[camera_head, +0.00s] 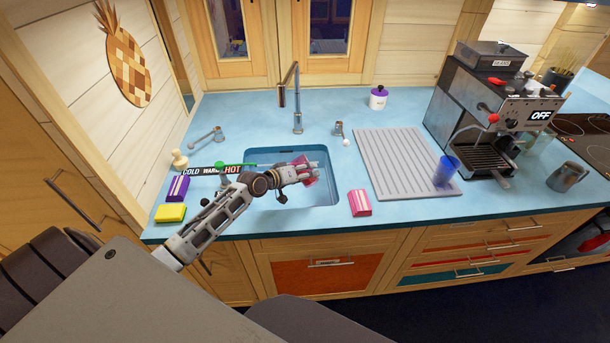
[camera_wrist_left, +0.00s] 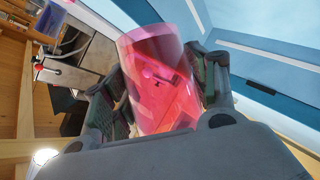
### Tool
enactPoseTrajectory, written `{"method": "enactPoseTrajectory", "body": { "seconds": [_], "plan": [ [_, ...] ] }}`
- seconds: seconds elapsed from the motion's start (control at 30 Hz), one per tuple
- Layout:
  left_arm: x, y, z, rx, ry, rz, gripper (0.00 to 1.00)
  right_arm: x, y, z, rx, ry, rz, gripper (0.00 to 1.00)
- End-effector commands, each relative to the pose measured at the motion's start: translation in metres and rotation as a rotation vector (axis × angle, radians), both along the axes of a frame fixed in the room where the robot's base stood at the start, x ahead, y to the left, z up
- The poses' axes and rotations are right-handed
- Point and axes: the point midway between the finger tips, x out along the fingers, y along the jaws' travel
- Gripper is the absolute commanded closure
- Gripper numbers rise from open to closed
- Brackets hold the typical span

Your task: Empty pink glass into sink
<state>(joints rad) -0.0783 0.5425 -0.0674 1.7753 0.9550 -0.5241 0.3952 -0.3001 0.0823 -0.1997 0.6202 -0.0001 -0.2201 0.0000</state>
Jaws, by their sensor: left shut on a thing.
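My left gripper (camera_head: 303,173) is over the sink in the head view and is shut on the pink glass (camera_head: 312,170). In the left wrist view the pink glass (camera_wrist_left: 158,82) is see-through and sits between the two fingers (camera_wrist_left: 160,90). It looks tilted there; I cannot tell whether anything is inside it. The blue sink (camera_head: 320,196) is set into the counter, below the gripper and glass, and my left arm hides part of it. My right gripper is not in view.
A grey tap (camera_head: 297,112) stands behind the sink. A ribbed grey drainboard (camera_head: 392,155) holds a blue glass (camera_head: 446,171). A coffee machine (camera_head: 485,110) stands further right. A yellow sponge (camera_head: 170,213) lies at the left.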

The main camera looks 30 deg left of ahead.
Motion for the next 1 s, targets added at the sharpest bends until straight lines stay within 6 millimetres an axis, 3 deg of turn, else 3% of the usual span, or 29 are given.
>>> {"method": "enactPoseTrajectory", "body": {
  "seconds": [1.0],
  "plan": [
    [0.0, -0.002, -0.001, -0.202, 0.047, -0.001, 0.72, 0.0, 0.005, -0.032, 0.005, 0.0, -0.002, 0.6]
  ]
}}
